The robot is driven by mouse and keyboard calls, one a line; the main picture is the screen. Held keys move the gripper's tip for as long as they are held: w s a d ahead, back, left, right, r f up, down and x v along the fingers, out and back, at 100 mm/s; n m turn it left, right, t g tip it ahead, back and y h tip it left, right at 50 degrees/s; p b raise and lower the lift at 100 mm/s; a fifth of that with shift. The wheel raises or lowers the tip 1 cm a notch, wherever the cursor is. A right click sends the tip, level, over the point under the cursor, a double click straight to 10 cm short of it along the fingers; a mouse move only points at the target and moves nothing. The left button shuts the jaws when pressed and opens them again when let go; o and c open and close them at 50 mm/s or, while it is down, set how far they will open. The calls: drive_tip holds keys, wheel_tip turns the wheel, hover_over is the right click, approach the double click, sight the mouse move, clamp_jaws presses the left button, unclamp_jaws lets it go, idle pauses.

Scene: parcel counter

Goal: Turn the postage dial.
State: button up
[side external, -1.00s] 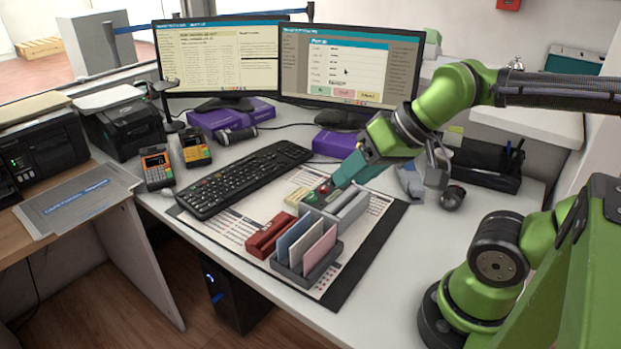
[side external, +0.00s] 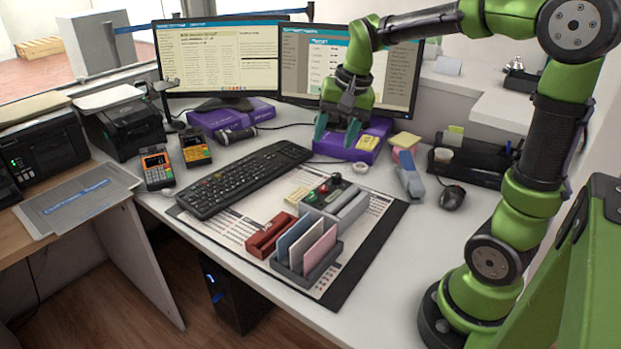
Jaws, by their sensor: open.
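I cannot make out a part that is clearly a postage dial. A grey desk tray (side external: 350,211) on the mat holds small items with round red and green tops (side external: 329,184); they are too small to tell what they are. My gripper (side external: 337,133) points down in front of the right monitor (side external: 397,72), at the purple box (side external: 330,148) under it. Its two teal fingers are apart, with nothing seen between them. Whether the fingertips touch the box cannot be told.
A keyboard (side external: 244,177) lies left of the mat (side external: 375,250). Yellow notes (side external: 367,142), a stapler (side external: 408,178), a mouse (side external: 452,197) and a black organizer (side external: 470,166) are to the right. A red holder (side external: 270,236) and a card rack (side external: 309,270) stand on the mat's front.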

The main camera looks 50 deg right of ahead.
sight(336, 175)
drive_tip(key=w+d+m+g, duration=0.4)
drive_tip(key=w+d+m, duration=0.2)
drive_tip(key=d+m, duration=0.45)
drive_tip(key=shift+m, duration=0.45)
drive_tip(key=f, duration=1.6)
drive_tip(key=shift+s+a+f, duration=0.25)
drive_tip(key=shift+s+a, duration=0.1)
drive_tip(key=shift+c, duration=0.3)
clamp_jaws()
